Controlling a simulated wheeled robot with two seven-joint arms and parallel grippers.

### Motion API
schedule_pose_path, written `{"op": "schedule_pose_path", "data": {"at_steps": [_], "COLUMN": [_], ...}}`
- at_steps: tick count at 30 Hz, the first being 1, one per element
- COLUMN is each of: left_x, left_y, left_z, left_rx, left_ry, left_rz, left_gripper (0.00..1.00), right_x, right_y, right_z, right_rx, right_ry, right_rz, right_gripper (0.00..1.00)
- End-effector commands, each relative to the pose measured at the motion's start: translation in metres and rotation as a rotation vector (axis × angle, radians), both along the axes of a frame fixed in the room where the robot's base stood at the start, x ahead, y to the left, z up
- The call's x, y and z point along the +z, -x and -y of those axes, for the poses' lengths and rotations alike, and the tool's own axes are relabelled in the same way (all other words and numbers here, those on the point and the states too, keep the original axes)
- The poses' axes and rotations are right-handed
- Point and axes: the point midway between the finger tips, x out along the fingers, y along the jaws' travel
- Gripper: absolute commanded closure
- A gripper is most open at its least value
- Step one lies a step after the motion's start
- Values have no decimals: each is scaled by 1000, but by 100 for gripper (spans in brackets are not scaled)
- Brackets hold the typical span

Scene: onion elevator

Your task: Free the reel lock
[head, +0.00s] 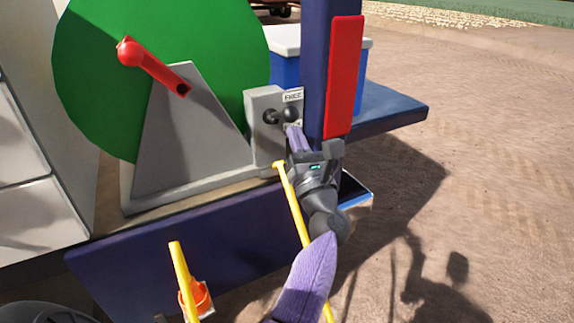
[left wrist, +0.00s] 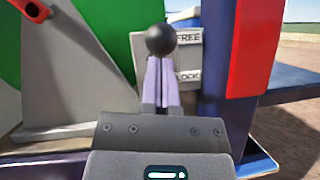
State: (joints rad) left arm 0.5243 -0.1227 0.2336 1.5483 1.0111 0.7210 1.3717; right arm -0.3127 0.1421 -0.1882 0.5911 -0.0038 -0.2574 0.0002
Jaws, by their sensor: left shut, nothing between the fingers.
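The reel lock is a grey box (head: 264,103) beside the green reel (head: 190,45), with FREE and LOCK labels and a dark ball-ended lever (head: 270,116). In the left wrist view the black ball (left wrist: 161,39) stands just beyond my fingertips, left of the FREE label (left wrist: 188,38). My left gripper (head: 291,128) is shut with nothing between its purple fingers, which point at the lock box. In the left wrist view the gripper (left wrist: 160,62) sits directly below the ball; I cannot tell whether they touch. My right gripper is not in view.
A red crank handle (head: 152,66) is on the reel's grey stand (head: 190,140). A dark blue post with a red panel (head: 344,75) rises close right of the lock. Yellow bars (head: 296,207) pass near my left arm. Open dirt ground lies to the right.

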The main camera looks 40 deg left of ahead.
Motion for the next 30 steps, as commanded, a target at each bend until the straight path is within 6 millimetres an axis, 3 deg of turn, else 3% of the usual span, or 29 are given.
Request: {"op": "schedule_pose_path", "data": {"at_steps": [13, 25, 30], "left_x": [11, 11, 1], "left_y": [0, -1, -2], "left_z": [-1, -1, 1], "left_rx": [1, 0, 0], "left_ry": [1, 0, 0], "left_rz": [3, 2, 0], "left_gripper": [100, 100, 100], "right_x": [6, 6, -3], "right_y": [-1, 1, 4], "right_z": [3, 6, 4], "right_rx": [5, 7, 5], "right_ry": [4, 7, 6], "right_rz": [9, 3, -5], "right_gripper": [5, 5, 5]}}
